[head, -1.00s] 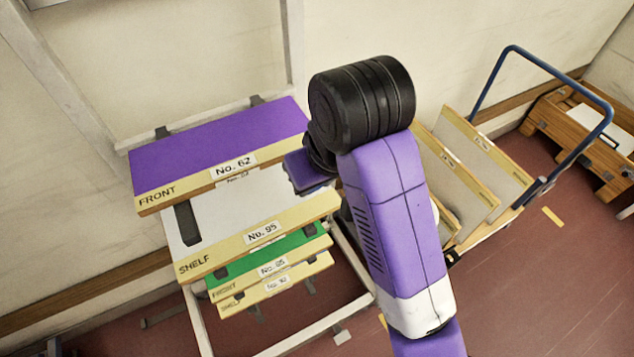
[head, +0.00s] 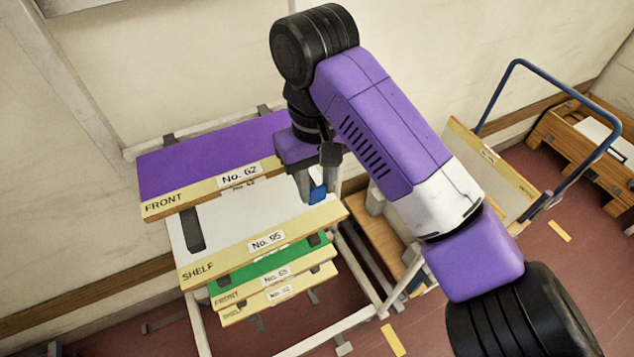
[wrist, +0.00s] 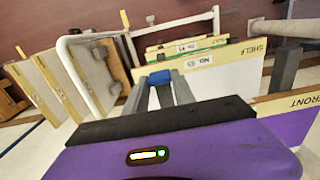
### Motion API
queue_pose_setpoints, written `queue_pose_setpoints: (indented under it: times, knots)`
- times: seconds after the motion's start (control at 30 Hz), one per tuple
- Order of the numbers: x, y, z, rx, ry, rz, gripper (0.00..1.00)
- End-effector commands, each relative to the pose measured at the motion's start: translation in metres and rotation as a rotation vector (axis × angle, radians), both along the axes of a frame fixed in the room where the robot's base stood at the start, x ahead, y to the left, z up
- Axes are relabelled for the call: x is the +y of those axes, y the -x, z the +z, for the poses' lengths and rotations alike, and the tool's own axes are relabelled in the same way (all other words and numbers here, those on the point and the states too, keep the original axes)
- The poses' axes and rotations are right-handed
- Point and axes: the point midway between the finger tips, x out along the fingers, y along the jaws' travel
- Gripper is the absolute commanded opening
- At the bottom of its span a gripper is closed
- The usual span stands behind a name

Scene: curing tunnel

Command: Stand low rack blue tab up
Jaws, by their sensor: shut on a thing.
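The rack (head: 197,320) is a light metal frame standing against the wall, with panels stacked in tiers. A purple panel marked No. 62 (head: 205,155) is on top, a white panel marked No. 95 (head: 230,215) below it, then a green panel (head: 268,258). My gripper (head: 317,192) is at the right end of the white panel. It is shut on a small blue tab (head: 318,196), which also shows between the fingertips in the wrist view (wrist: 160,77). My fingers partly cover the tab, so I cannot tell what it is joined to.
A wooden trolley with a blue handle (head: 513,62) and a leaning panel (head: 490,165) stands to the right. A low wooden bench (head: 590,140) is at the far right. The wall is close behind the rack. Red floor is open at the lower right.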

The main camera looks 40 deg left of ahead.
Motion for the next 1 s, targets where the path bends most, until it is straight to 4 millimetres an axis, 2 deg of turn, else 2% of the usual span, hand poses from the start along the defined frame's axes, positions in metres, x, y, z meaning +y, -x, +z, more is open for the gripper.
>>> queue_pose_setpoints:
  times: [0.37,0.4,0.5,0.83,1.0]
  knots:
    - [0.001,-0.002,-0.001,-0.003,-0.001,-0.003,0.00]
    - [0.001,-0.002,-0.001,-0.003,-0.002,-0.003,0.37]
    - [0.001,-0.001,-0.001,-0.002,-0.001,-0.002,0.53]
    - [0.001,-0.001,0.001,-0.001,0.000,0.000,0.53]
    - [0.001,-0.002,0.017,-0.004,0.000,0.001,0.53]
